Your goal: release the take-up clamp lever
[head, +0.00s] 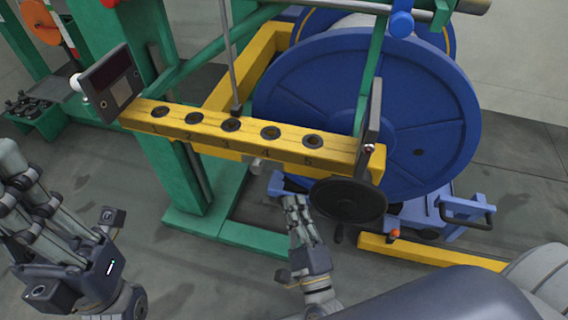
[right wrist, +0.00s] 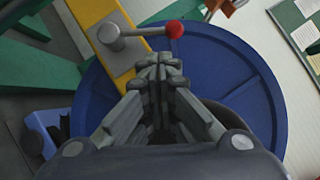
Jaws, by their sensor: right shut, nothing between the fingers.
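The clamp lever (right wrist: 145,31) shows in the right wrist view as a grey bar with a red ball knob (right wrist: 175,29). It runs rightward from a round grey hub (right wrist: 110,36) on a yellow beam (right wrist: 97,20). My right gripper (right wrist: 157,72) is shut and empty, its fingertips below the lever in that view; I cannot tell whether they touch it. In the head view my right gripper (head: 294,203) is below the yellow beam (head: 205,133), left of a dark round disc. I cannot make out the lever there. My left gripper (head: 28,190) is at the lower left, its fingertips unclear.
A large blue reel (head: 420,120) stands behind the beam. The dark handwheel-like disc (head: 348,200) hangs at the beam's right end. A dark display box (head: 108,82) is at its left end. Green frame legs (head: 178,175) stand at left. Grey floor is open at lower left.

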